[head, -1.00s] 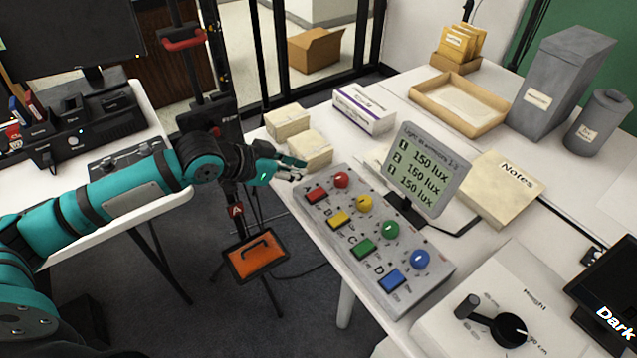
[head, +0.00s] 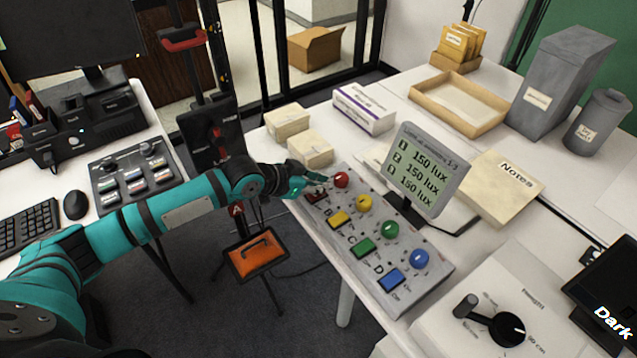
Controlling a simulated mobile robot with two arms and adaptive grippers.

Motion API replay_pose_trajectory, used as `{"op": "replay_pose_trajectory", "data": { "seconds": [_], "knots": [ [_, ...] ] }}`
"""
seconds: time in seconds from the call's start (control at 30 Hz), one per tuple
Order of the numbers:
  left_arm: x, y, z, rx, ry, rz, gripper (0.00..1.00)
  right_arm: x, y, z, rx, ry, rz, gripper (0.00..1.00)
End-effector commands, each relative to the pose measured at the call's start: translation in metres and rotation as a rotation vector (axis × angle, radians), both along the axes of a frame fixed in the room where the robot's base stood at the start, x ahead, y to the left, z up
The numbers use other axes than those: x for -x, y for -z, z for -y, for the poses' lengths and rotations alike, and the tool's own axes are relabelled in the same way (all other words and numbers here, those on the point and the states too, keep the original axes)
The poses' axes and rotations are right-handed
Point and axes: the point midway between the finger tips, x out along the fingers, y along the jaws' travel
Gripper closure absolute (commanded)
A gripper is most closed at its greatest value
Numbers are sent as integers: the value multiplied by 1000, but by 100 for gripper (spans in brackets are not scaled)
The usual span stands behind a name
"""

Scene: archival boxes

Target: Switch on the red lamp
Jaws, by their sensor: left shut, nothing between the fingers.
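A grey control box (head: 429,290) lies on the white table. It has rows of coloured square buttons and round knobs. The red button (head: 317,196) is at the far left end, with the red knob (head: 341,180) beside it. My left gripper (head: 322,180) is shut and empty, with its fingers over the red button and close to the red knob. The fingers partly cover the red button, and I cannot tell whether they touch it. No separate red lamp can be made out. My right gripper is not in view.
A display (head: 428,170) reading 150 lux on several lines stands behind the box. Cream boxes (head: 310,149) sit just beyond my gripper. Yellow, green and blue buttons (head: 392,280) follow along the box. A dial panel (head: 470,287) is at the lower right.

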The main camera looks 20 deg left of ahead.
Motion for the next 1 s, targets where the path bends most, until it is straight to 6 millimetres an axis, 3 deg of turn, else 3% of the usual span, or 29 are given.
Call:
{"op": "replay_pose_trajectory", "data": {
  "seconds": [0.17, 0.4, 1.0],
  "knots": [
    [-3, -3, 2, -29, -1, -40, 100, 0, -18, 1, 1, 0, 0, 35],
    [-2, 5, 1, -34, -1, -45, 100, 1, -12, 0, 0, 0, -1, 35],
    [10, 4, -9, -34, -1, -44, 100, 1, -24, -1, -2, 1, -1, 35]
  ]
}}
